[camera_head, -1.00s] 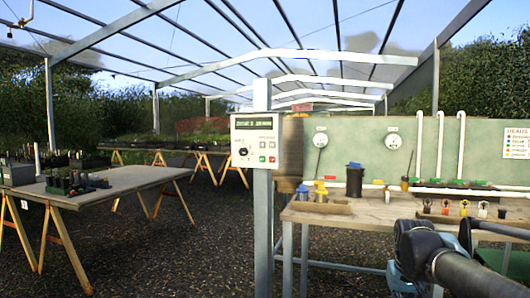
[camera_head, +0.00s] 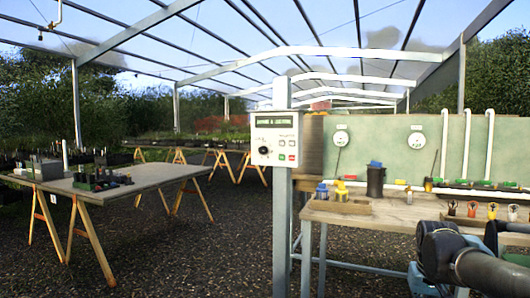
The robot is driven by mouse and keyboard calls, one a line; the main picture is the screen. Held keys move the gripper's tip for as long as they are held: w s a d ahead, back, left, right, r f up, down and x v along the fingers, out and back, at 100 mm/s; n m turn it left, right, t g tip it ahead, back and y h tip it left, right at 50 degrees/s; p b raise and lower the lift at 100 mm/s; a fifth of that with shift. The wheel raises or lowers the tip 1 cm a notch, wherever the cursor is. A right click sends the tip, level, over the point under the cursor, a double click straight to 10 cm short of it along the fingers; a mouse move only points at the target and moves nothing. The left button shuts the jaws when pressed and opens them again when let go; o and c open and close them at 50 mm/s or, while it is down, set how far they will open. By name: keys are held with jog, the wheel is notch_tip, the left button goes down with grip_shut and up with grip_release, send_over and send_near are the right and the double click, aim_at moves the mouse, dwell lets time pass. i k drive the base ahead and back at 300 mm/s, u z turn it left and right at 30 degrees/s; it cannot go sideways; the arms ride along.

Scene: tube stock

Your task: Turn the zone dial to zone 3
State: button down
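The zone dial is a small dark round knob (camera_head: 264,151) on the left of a pale control box (camera_head: 287,158). The box is fixed on a grey metal post (camera_head: 282,230) in the middle of the view. It has a dark green display (camera_head: 275,122) on top and green and red buttons right of the dial. The display text and the dial's pointer are too small to read. My arm shows at the lower right, well apart from the box. My gripper cannot be made out.
A workbench (camera_head: 380,218) with a blue-topped dark canister (camera_head: 376,180) and small pots stands right of the post. A trestle table (camera_head: 150,177) with trays stands at the left. Open gravel (camera_head: 190,260) lies between table and post.

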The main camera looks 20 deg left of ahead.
aim_at(263, 150)
jog(key=z, duration=0.9)
jog(key=k, duration=1.1)
jog(key=u, duration=0.95)
jog(key=i, duration=1.15)
jog(key=z, duration=0.05)
